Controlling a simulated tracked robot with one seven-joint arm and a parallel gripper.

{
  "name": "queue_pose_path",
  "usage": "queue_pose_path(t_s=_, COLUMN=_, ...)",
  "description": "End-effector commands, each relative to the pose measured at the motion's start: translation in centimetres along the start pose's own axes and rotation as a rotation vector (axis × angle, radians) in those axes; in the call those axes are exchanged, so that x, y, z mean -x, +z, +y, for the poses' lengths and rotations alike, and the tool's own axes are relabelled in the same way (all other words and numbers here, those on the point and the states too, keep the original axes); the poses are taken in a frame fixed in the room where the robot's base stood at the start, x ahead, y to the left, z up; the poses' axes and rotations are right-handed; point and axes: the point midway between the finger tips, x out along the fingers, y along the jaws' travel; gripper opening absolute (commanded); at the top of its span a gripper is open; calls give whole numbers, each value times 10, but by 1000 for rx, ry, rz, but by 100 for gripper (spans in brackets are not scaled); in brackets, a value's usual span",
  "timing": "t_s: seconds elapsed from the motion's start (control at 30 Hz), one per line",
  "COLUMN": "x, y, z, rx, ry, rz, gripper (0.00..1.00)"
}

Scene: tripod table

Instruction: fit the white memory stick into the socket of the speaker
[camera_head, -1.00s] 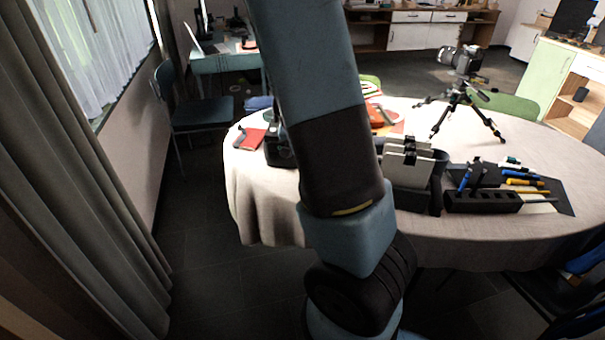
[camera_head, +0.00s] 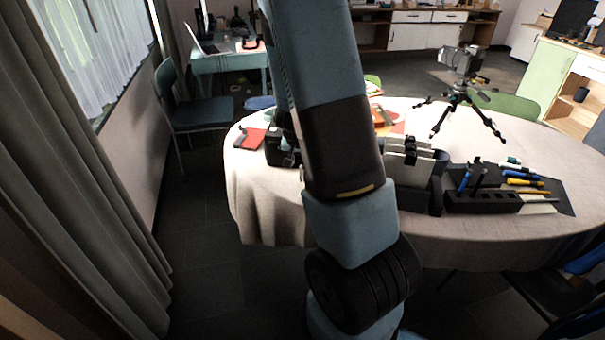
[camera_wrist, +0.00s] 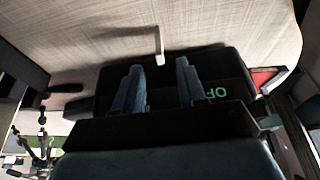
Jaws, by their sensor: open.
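The black speaker (camera_wrist: 225,65) with green lettering lies across the wrist view. It also shows in the head view as a dark box (camera_head: 274,153) on the left of the table, partly hidden by my arm. The small white memory stick (camera_wrist: 159,44) shows at the speaker's far edge against the cloth. I cannot tell whether it sits in the socket or only lies beside it. My gripper (camera_wrist: 160,68) is open, its two grey-blue fingers over the speaker. The stick lines up with the gap, beyond the fingertips. Nothing is between the fingers.
The round table (camera_head: 262,215) has a pale cloth. A red item (camera_head: 250,138) lies left of the speaker. To the right are a grey-white holder (camera_head: 408,165), a black tool rack (camera_head: 483,202) and a tripod (camera_head: 466,107) with a camera. Bare cloth lies beyond the speaker.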

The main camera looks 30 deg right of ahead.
Motion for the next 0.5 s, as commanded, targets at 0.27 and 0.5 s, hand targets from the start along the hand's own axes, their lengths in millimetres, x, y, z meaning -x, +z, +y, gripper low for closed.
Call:
queue_pose_path(t_s=0.27, x=-16, y=0, z=1, rx=-3, ry=-1, rz=-1, gripper=40)
queue_pose_path(t_s=0.5, x=-22, y=0, z=1, rx=-3, ry=-1, rz=-1, gripper=40)
